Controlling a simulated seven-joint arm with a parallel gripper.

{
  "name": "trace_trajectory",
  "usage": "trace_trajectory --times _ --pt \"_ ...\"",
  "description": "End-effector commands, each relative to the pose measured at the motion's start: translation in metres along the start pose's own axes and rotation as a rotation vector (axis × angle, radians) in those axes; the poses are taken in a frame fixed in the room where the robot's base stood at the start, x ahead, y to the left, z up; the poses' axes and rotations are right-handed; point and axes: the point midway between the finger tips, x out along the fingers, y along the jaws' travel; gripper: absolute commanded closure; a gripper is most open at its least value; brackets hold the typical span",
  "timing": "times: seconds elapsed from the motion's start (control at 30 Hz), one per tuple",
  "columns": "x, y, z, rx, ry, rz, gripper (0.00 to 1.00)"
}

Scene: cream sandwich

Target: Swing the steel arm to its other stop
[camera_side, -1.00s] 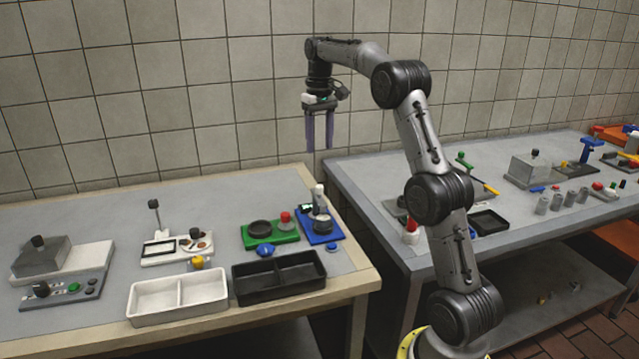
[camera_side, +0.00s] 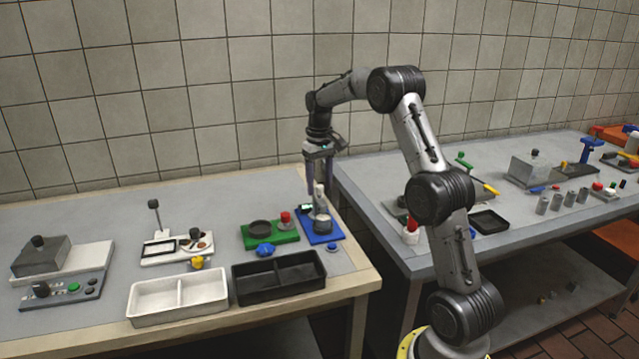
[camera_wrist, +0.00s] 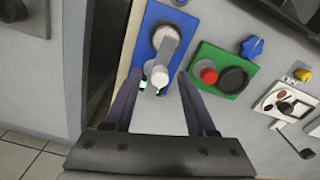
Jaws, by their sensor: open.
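The steel arm (camera_wrist: 166,52) is a short grey bar with a rounded upright end on a blue base plate (camera_side: 334,232). It also shows in the side view (camera_side: 319,198), standing above a round grey part on the plate. In the wrist view it points from the round disc at the top of the plate toward my gripper. My gripper (camera_wrist: 158,82) is open, with its two dark fingers on either side of the arm's near end. In the side view, the fingers hang down around the arm's upright end. I cannot tell whether they touch it.
A green plate (camera_side: 270,236) with a red knob and dark disc sits just left of the blue plate. A blue knob (camera_side: 265,250), a black tray (camera_side: 278,278) and a white tray (camera_side: 178,299) lie nearer the front. The table's right edge is close to the blue plate.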

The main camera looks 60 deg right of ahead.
Motion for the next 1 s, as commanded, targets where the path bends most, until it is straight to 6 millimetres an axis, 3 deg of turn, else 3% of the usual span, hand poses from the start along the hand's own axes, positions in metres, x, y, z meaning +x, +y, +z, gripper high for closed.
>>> trace_trajectory --times 0.1,0.4,1.0 --pt "-0.0001 0.0 0.0 0.0 0.0 0.0 0.47" --pt "-0.0004 0.0 -0.0001 0.0 0.0 0.0 1.0" --pt "-0.001 -0.0001 -0.0002 0.0 0.001 0.0 1.0"
